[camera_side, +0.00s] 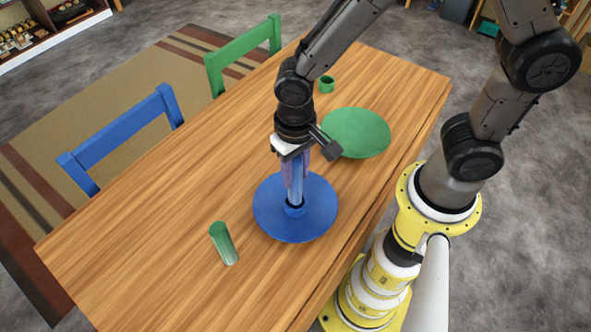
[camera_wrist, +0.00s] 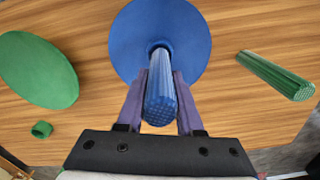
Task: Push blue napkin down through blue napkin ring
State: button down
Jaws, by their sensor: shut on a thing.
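The blue napkin (camera_side: 298,189) is a rolled, upright cylinder above the blue plate (camera_side: 267,211). My gripper (camera_side: 293,184) is shut on it, with purple fingers on either side. The blue napkin ring (camera_side: 293,211) stands on the plate at the napkin's lower end. In the wrist view the napkin (camera_wrist: 161,95) points away from me toward the ring (camera_wrist: 159,45), and my gripper (camera_wrist: 160,78) flanks it. The lower end appears to be at or in the ring's opening; how deep it sits is hidden.
A green rolled napkin (camera_side: 223,243) stands at the left on the wooden table (camera_side: 150,225). A green plate (camera_side: 358,133) and a green ring (camera_side: 326,84) lie farther back. Blue (camera_side: 120,133) and green (camera_side: 243,50) chairs line the far edge.

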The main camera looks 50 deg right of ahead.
jog(key=shift+f, duration=1.35)
dwell(0.6)
jog(key=shift+f, duration=0.3)
jog(key=shift+c, duration=2.4)
grip_release()
notch_tip(320, 180, up, 14)
jog(key=shift+f, duration=0.1)
jog(key=shift+d, duration=0.1)
